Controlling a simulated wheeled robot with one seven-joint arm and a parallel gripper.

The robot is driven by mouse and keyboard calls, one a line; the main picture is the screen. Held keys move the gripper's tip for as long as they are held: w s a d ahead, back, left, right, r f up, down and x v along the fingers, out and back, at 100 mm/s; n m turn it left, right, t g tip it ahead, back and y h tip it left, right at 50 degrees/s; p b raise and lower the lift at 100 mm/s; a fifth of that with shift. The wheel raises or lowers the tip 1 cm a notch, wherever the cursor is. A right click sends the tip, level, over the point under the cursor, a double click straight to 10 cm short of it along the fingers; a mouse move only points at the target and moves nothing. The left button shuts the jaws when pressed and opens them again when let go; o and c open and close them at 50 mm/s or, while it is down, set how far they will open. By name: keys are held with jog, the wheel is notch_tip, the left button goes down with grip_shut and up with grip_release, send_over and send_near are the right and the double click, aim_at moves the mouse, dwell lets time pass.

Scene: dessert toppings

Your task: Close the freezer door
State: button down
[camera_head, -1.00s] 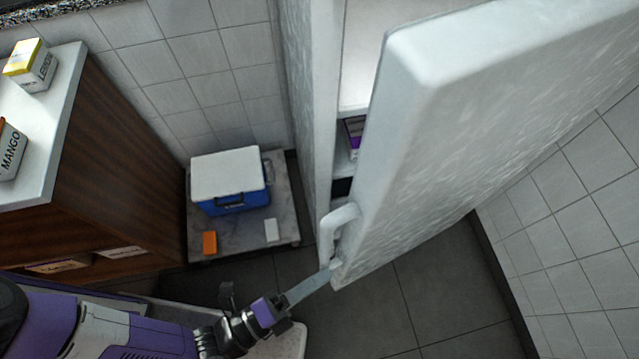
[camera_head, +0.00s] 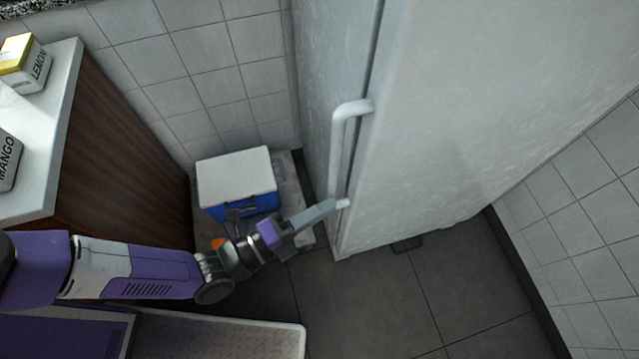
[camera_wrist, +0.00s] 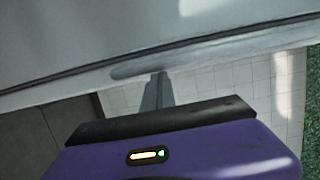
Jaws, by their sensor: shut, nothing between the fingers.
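The white freezer door (camera_head: 480,110) stands against the white freezer body (camera_head: 335,50), with only a thin dark seam between them; I cannot tell whether it is fully sealed. Its interior is hidden. The door's white handle (camera_head: 340,150) is on the side near the seam. My gripper (camera_head: 333,206) is shut and empty, with its tip at the lower end of the handle, seemingly touching it. In the wrist view, my gripper (camera_wrist: 160,80) points at the pale handle (camera_wrist: 150,68), and the dark seam runs across the door above it.
A blue and white cooler (camera_head: 238,178) sits on a low platform (camera_head: 290,180) behind my arm. A wooden counter (camera_head: 125,140) with a lemon box (camera_head: 25,62) and a mango box (camera_head: 8,160) stands at left. Dark floor (camera_head: 380,310) is open in front of the freezer.

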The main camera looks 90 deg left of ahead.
jog(key=a, duration=0.1)
jog(key=s+a, duration=0.1)
jog(key=a+y, duration=0.1)
jog(key=shift+s+a+r+n+g, duration=0.15)
jog(key=shift+s+n+g, duration=0.15)
jog(key=shift+g, duration=0.1)
jog(key=s+d+h, duration=0.1)
jog(key=s+d, duration=0.3)
jog(key=d, duration=0.4)
jog(key=shift+s+f+m+t, duration=0.2)
jog(key=shift+s+m+t, duration=0.15)
jog(key=shift+m+t, duration=0.05)
